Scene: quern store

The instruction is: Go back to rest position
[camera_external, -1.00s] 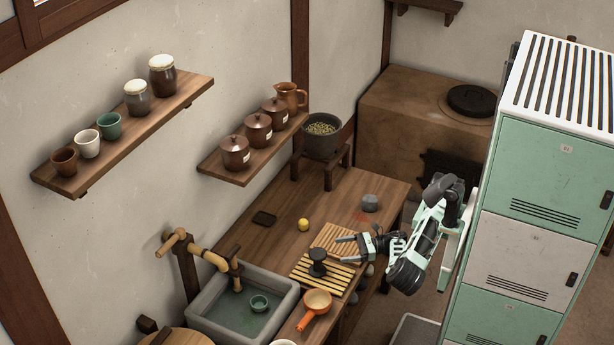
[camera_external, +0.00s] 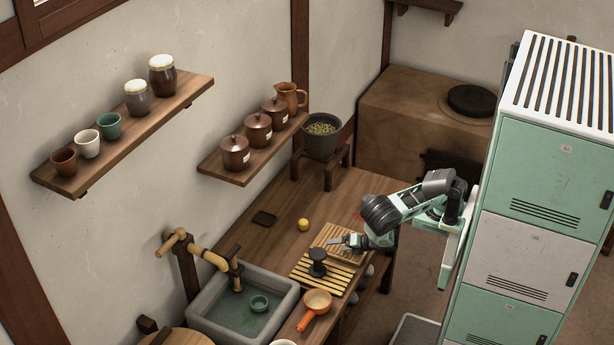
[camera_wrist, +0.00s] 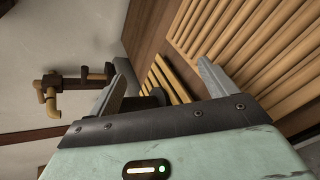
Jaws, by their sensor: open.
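My gripper (camera_external: 338,241) is open over the slatted wooden boards on the counter in the external view. Nothing shows between its fingers. In the wrist view my gripper (camera_wrist: 160,80) has its two fingers spread apart, with slats close beyond them. My arm reaches left from the green and white locker column, its upper links raised over the counter's right edge. A black knobbed object (camera_external: 317,262) stands on the nearer slatted board (camera_external: 312,283), just left of and below the gripper.
An orange-handled pan (camera_external: 317,301) sits at the front. The locker (camera_external: 530,220) stands right.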

